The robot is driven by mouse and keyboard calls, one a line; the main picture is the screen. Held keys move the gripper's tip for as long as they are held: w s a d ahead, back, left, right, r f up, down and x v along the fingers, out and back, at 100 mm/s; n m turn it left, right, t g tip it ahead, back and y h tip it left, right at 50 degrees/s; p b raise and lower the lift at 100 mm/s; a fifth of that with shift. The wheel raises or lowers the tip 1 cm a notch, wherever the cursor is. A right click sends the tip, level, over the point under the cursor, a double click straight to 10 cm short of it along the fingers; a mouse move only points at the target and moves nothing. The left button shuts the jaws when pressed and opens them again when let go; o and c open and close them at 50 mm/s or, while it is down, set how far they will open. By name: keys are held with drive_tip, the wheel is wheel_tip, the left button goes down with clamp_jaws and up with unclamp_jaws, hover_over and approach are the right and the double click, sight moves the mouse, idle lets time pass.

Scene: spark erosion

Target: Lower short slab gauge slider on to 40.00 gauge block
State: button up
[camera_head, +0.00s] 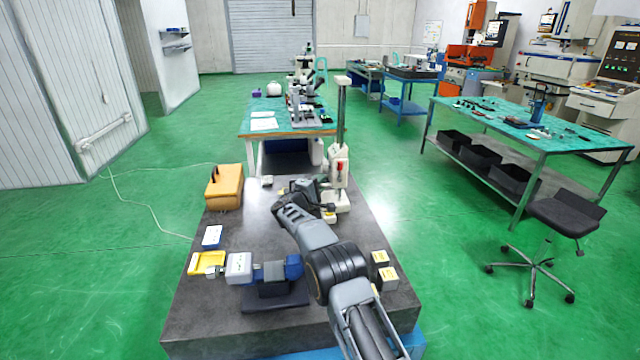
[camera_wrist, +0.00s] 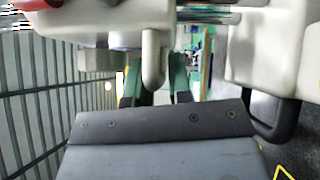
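My gripper (camera_head: 318,205) is beside the gauge, partly hidden by my arm. In the wrist view, my fingers (camera_wrist: 163,88) stand apart near a pale curved part (camera_wrist: 153,60); whether they touch it is unclear.
Two yellow-labelled blocks (camera_head: 384,267) lie at the slab's right edge. The slab's (camera_head: 235,315) front left is bare.

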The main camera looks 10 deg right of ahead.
drive_tip(key=shift+o, duration=0.5)
drive_tip(key=shift+f, duration=0.15)
drive_tip(key=shift+a, duration=0.1)
drive_tip(key=r+b+v, duration=0.1)
drive_tip(key=b+v, duration=0.1)
drive_tip(key=v, duration=0.5)
drive_tip(key=shift+s+f, duration=0.25)
drive_tip(key=shift+f, duration=0.25)
drive_tip(key=shift+a, duration=0.1)
